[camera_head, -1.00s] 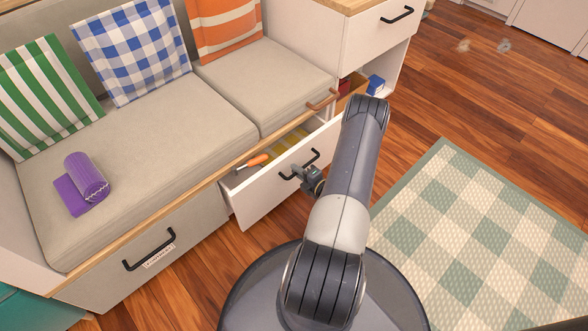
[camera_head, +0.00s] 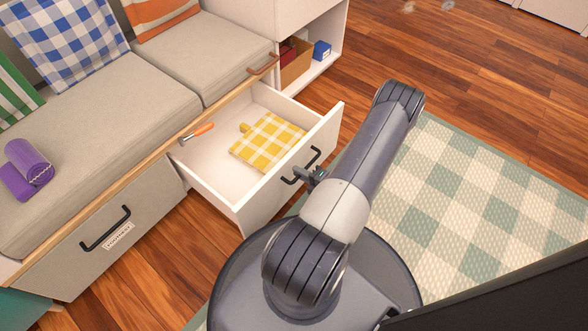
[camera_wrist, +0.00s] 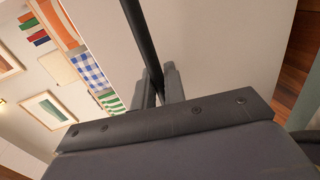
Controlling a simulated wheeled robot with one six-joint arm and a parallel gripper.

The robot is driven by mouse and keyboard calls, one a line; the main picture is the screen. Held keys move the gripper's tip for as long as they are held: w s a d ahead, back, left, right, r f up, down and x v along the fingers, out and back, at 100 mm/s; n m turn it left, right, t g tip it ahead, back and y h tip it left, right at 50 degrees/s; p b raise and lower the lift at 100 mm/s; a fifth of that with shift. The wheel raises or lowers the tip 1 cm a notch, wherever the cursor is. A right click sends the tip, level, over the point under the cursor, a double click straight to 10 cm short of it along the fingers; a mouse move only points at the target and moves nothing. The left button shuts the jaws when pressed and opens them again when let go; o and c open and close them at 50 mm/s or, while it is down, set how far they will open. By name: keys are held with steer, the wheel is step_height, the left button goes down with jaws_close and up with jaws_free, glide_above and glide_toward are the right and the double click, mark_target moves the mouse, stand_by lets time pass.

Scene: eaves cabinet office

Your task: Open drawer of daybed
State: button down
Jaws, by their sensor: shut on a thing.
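The daybed (camera_head: 110,141) has beige cushions and runs along the left of the head view. Its right-hand drawer (camera_head: 206,184) is pulled well out, with the white inside showing. A yellow checked cloth (camera_head: 268,140) and an orange-handled tool (camera_head: 197,132) lie inside it. My gripper (camera_head: 313,177) is at the drawer front, shut on its black bar handle (camera_head: 301,165). In the wrist view the dark handle (camera_wrist: 141,40) runs between the two fingers of my gripper (camera_wrist: 160,83).
A second daybed drawer front (camera_head: 72,258) with a black handle is shut at the left. A white cabinet with an open shelf (camera_head: 322,68) stands behind the open drawer. A green checked rug (camera_head: 450,200) covers the floor at right.

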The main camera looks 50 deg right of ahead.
steer(key=shift+v, duration=1)
steer(key=shift+f, duration=0.25)
steer(key=c, duration=1.5)
jaws_free()
steer(key=shift+c, duration=0.2)
